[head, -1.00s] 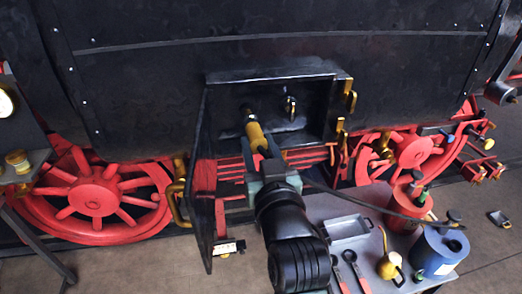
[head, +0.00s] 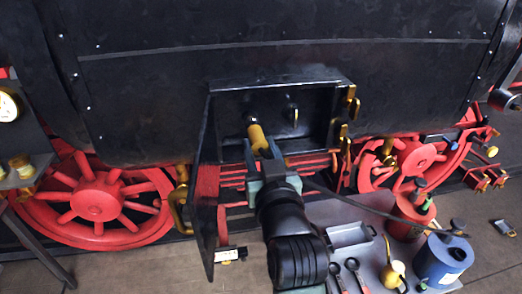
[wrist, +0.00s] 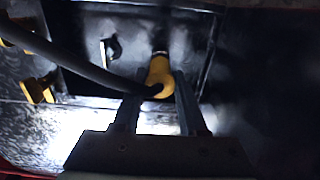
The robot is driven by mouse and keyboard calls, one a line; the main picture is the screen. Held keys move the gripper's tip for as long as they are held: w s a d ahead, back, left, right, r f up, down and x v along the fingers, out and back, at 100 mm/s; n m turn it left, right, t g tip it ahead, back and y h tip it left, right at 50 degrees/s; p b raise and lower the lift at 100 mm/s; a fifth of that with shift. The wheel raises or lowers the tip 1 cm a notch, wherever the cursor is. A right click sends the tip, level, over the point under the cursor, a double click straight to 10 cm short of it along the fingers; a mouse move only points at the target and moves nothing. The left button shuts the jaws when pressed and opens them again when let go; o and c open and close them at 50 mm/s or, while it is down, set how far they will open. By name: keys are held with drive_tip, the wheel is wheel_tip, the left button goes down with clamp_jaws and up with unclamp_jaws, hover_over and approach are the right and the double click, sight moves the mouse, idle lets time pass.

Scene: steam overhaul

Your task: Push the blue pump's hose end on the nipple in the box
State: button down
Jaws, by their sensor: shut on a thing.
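My gripper (head: 264,160) is shut on the yellow hose end (head: 258,139) inside the open box (head: 281,85) in the black side. The wrist view shows the yellow hose end (wrist: 160,75) between my fingers, pointing at the back wall. A small pale metal tip, likely the nipple (wrist: 160,52), shows right at its front. I cannot tell whether the hose end is touching it or pushed over it. The dark hose (head: 362,211) runs from my gripper to the right, toward the blue pump (head: 440,261) on the low table.
A metal hook-shaped fitting (head: 294,115) sits right of the hose end. The box's open door (head: 203,180) stands close on the left, brass latches (head: 343,131) on the right. The table holds a red can (head: 407,217), a grey tray (head: 348,235), a brass oil can (head: 392,273) and tools.

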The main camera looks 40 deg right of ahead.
drive_tip(key=shift+w+d, duration=0.3)
drive_tip(key=shift+w, duration=0.2)
drive_tip(key=shift+w+d+r, duration=0.1)
drive_tip(key=shift+w+d, duration=0.1)
drive_tip(key=shift+w, duration=0.1)
drive_tip(key=shift+c, duration=1.9)
unclamp_jaws()
drive_tip(key=shift+s+a+f+b, duration=0.2)
drive_tip(key=shift+s+f+b, duration=0.05)
drive_tip(key=shift+s+b, duration=0.1)
drive_tip(key=b+v, duration=0.4)
drive_tip(key=v, duration=0.8)
